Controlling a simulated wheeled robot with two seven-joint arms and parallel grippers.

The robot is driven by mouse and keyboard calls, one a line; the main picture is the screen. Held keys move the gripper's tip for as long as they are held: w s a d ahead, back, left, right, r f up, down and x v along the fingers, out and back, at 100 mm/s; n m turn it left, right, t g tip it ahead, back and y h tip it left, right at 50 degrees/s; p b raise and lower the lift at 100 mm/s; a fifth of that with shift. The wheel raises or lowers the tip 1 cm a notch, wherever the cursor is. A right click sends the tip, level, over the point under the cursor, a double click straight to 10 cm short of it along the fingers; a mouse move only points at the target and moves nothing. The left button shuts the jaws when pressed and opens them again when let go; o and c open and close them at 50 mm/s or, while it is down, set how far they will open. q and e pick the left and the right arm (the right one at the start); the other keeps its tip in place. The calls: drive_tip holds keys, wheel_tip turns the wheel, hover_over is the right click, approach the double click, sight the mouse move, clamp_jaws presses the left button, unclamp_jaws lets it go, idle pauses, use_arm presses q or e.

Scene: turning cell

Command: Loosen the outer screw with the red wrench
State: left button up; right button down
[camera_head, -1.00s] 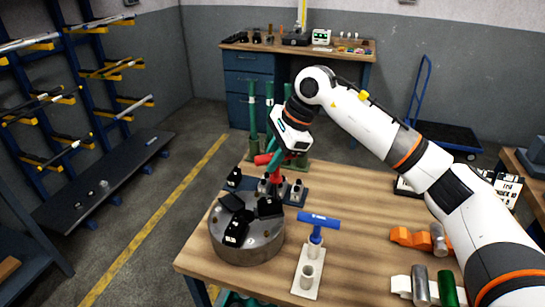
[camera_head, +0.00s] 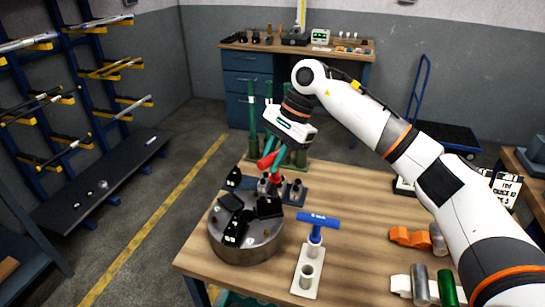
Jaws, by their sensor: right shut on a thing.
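The red wrench (camera_head: 267,160) is in my right gripper (camera_head: 275,162), whose green fingers are shut on it. It is above and behind the round grey chuck (camera_head: 246,247), near a row of small metal holders. The chuck lies on the wooden table and carries several black jaws (camera_head: 236,228). The outer screw cannot be made out at this size. The wrench's lower end is partly lost against the holders, so I cannot tell whether it touches anything. My left gripper is out of view.
A blue T-handled wrench (camera_head: 318,221) stands in a white holder (camera_head: 304,287) right of the chuck. Dark blocks and metal holders (camera_head: 296,190) stand behind the chuck. The table middle (camera_head: 355,210) is clear.

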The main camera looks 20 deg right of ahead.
drive_tip(key=shift+f+n, duration=0.1)
drive_tip(key=shift+n, duration=0.2)
drive_tip(key=shift+s+d+n+g, duration=0.1)
drive_tip(key=shift+n+g, duration=0.6)
drive_tip(key=shift+n, duration=0.6)
drive_tip(key=shift+n+h, duration=0.3)
drive_tip(key=shift+n, duration=0.4)
drive_tip(key=shift+d+n+g, duration=0.1)
drive_tip(key=shift+n+g, duration=0.4)
drive_tip(key=shift+n, duration=0.2)
drive_tip(key=shift+s+d+n+g+h, duration=0.1)
drive_tip(key=shift+n+g+h, duration=0.45)
drive_tip(key=shift+n, duration=0.85)
